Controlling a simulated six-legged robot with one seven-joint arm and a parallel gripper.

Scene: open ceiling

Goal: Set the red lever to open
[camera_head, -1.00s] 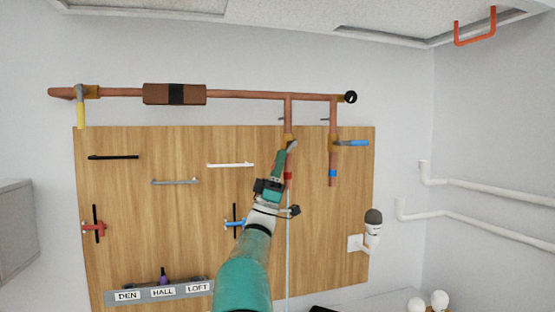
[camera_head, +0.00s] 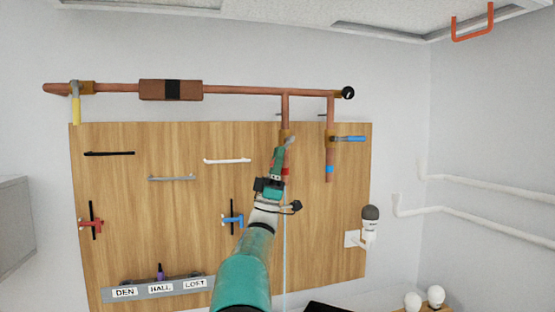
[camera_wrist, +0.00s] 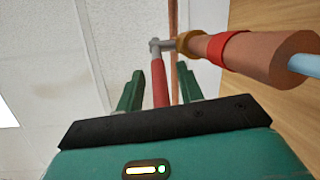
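The red lever (camera_wrist: 159,82) shows in the wrist view with a grey pivot end (camera_wrist: 160,45), joined to a brass valve fitting (camera_wrist: 190,44) on a copper pipe with a red band (camera_wrist: 231,52). My gripper (camera_wrist: 158,85) is open, with one green finger on each side of the lever and a visible gap on both sides. In the head view my gripper (camera_head: 279,157) is at the middle drop pipe, just below its brass valve (camera_head: 286,134). It hides most of the red handle there.
A second drop pipe to the right has a blue lever (camera_head: 349,139) pointing sideways. A yellow lever (camera_head: 76,110) hangs at the far left. A thin pale-blue stream (camera_head: 285,245) runs down below the middle pipe. A wooden board (camera_head: 330,220) with handles stands behind.

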